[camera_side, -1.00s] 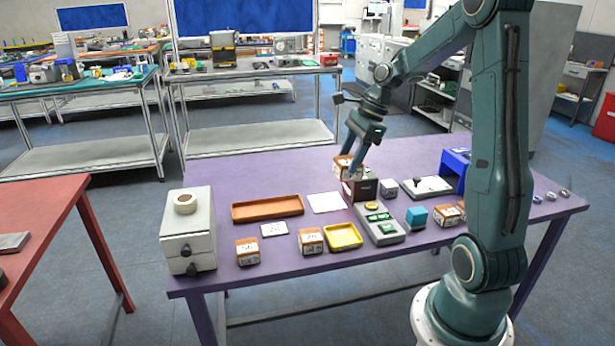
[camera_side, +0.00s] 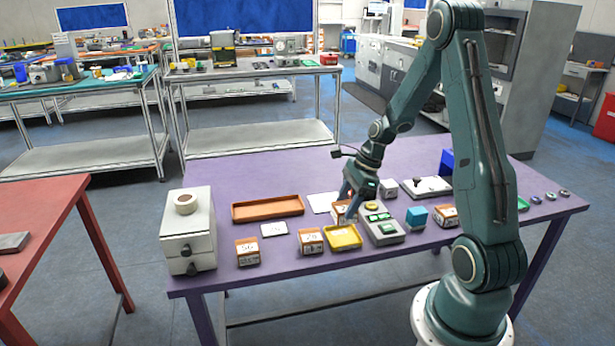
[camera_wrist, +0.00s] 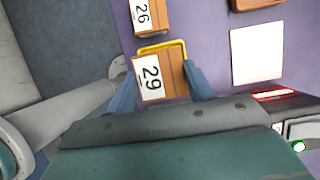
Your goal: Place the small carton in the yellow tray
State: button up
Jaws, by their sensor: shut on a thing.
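A small brown carton (camera_side: 339,213) is between the fingers of my gripper (camera_side: 349,206), which is shut on it. In the wrist view the carton (camera_wrist: 160,77) shows a white label reading 29, with a blue finger on each side. The yellow tray (camera_side: 343,237) lies near the front edge of the table, and no object is visible in it. In the side view the carton appears just behind the tray. In the wrist view the tray's yellow rim (camera_wrist: 162,44) shows past the carton, which covers most of it. The exact height of the carton above the table cannot be told.
A carton marked 26 (camera_side: 311,240) stands left of the tray, close to it. The button panel (camera_side: 380,226) is on its right. A brown tray (camera_side: 267,208), a white sheet (camera_side: 321,202) and a grey box (camera_side: 188,231) lie further left. A teal cube (camera_side: 416,217) stands right.

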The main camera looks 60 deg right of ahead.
jog(key=shift+f, duration=1.35)
jog(key=shift+f, duration=1.9)
jog(key=shift+f, duration=0.15)
jog(key=o, duration=1)
jog(key=shift+o, duration=0.2)
jog(key=v, duration=1.2)
jog(key=shift+r, duration=0.2)
